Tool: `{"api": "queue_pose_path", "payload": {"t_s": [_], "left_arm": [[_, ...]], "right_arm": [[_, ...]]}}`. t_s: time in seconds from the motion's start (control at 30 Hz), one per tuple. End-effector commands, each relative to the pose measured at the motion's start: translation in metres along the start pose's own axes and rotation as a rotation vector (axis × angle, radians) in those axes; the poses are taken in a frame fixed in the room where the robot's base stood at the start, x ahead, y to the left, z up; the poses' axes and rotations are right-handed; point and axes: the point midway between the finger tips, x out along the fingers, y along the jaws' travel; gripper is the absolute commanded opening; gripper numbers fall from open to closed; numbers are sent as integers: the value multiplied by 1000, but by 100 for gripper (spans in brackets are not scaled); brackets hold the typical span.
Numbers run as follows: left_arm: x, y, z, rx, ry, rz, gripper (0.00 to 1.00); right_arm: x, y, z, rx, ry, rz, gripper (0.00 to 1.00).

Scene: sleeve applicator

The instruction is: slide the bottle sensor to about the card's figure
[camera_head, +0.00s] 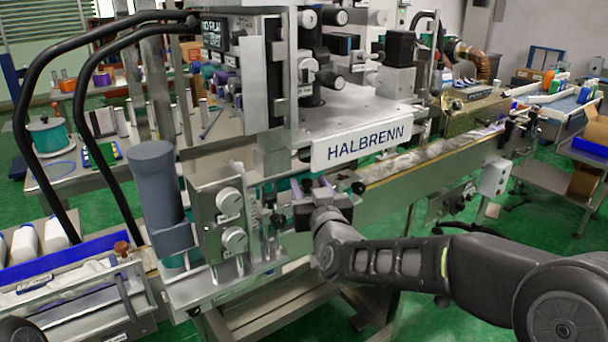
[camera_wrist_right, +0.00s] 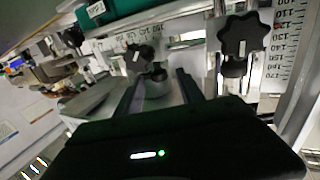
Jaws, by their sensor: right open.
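My right gripper (camera_head: 308,187) is at the front of the machine, just right of the panel with two round dials. In the right wrist view its two fingers (camera_wrist_right: 158,80) stand apart. A small grey round post with a black star knob (camera_wrist_right: 140,56) shows between and beyond them; contact cannot be told. A second black star knob (camera_wrist_right: 242,38) is to the right, beside an upright numbered scale (camera_wrist_right: 286,45). A level numbered scale (camera_wrist_right: 113,42) runs behind the first knob. Which part is the bottle sensor is unclear, and no card figure is readable. My left gripper is out of view.
The dial panel (camera_head: 228,222) and a grey upright cylinder (camera_head: 160,195) stand left of the gripper. The conveyor (camera_head: 420,160) runs back right. A teal roller (camera_wrist_right: 115,14) lies above the scale.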

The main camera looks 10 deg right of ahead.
Motion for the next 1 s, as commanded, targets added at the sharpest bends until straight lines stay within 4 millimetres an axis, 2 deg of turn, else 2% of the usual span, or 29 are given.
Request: {"api": "queue_pose_path", "payload": {"t_s": [0.1, 0.3, 0.43, 0.67, 1.0], "left_arm": [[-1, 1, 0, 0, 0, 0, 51], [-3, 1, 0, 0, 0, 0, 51], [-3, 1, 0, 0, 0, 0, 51], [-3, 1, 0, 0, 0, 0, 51], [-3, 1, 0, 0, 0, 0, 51]], "right_arm": [[20, 0, 1, -2, -1, 2, 45], [47, 0, 0, -2, 0, 0, 45], [54, 0, 0, 0, -1, 0, 45], [54, 0, 0, 0, -1, 0, 45], [54, 0, 0, 0, 0, -1, 19]]}}
